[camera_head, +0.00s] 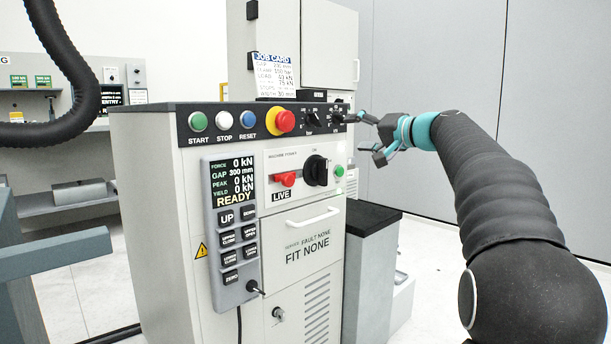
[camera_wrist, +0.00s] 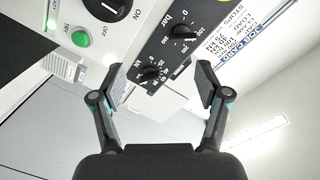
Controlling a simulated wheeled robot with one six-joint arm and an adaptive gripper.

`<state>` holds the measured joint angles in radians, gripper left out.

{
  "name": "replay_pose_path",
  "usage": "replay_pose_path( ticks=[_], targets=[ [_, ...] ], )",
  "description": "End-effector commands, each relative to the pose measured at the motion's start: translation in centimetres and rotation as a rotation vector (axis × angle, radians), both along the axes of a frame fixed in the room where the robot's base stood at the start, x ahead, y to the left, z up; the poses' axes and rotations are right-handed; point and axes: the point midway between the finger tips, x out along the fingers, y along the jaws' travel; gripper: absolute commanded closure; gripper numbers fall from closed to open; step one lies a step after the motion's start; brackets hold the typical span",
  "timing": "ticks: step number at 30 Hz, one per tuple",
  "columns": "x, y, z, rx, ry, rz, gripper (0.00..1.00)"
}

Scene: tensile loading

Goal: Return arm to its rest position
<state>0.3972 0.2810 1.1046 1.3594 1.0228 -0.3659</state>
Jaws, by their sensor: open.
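My gripper (camera_head: 366,137) is in front of the right end of the machine's top control panel, close to the black range knobs (camera_head: 338,117). Its two fingers are spread apart with nothing between them. In the wrist view my gripper (camera_wrist: 160,92) is also open. The knob marked kN (camera_wrist: 150,73) and the knob marked bar (camera_wrist: 183,31) show beyond and between the fingers. I cannot tell from these views whether a fingertip touches the panel. My dark sleeved arm reaches in from the lower right.
The machine cabinet (camera_head: 225,290) carries start, stop and reset buttons, a red emergency stop (camera_head: 280,121) and a pendant (camera_head: 231,225) reading READY. A job card (camera_head: 273,75) stands on top. A grey block with a black top (camera_head: 372,218) stands to its right. Floor at right looks clear.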

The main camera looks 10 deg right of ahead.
Motion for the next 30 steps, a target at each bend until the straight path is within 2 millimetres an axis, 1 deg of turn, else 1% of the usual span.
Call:
replay_pose_path(
  ticks=[1, 2, 3, 5, 6, 8, 9, 11, 12, 14, 15, 17, 18, 20, 21, 27, 30],
  targets=[
    [0.5, -0.5, -2.8, -0.010, 0.063, -0.015, 0.25],
    [0.7, -0.8, -4.5, -0.018, 0.103, -0.026, 0.25],
    [0.6, -1.2, -7.0, -0.036, 0.163, -0.041, 0.25],
    [-0.3, -1.5, -10.6, -0.072, 0.260, -0.068, 0.25],
    [-1.4, -1.5, -12.9, -0.106, 0.325, -0.081, 0.25],
    [-3.5, -1.1, -15.6, -0.157, 0.413, -0.096, 0.25],
    [-5.0, -0.7, -17.3, -0.193, 0.464, -0.103, 0.25],
    [-7.5, 0.0, -19.4, -0.251, 0.536, -0.111, 0.25],
    [-9.4, 0.4, -20.7, -0.292, 0.579, -0.113, 0.25],
    [-12.3, 1.2, -22.4, -0.357, 0.637, -0.114, 0.25],
    [-14.3, 1.6, -23.4, -0.401, 0.670, -0.114, 0.25],
    [-17.3, 2.3, -24.7, -0.467, 0.714, -0.112, 0.25],
    [-19.4, 2.7, -25.5, -0.511, 0.738, -0.108, 0.25],
    [-22.3, 3.2, -26.5, -0.576, 0.769, -0.102, 0.25],
    [-24.3, 3.5, -27.2, -0.621, 0.785, -0.097, 0.25],
    [-33.1, 4.6, -29.4, -0.826, 0.818, -0.061, 0.25],
    [-37.0, 5.1, -30.0, -0.918, 0.808, -0.037, 0.25]
  ],
)
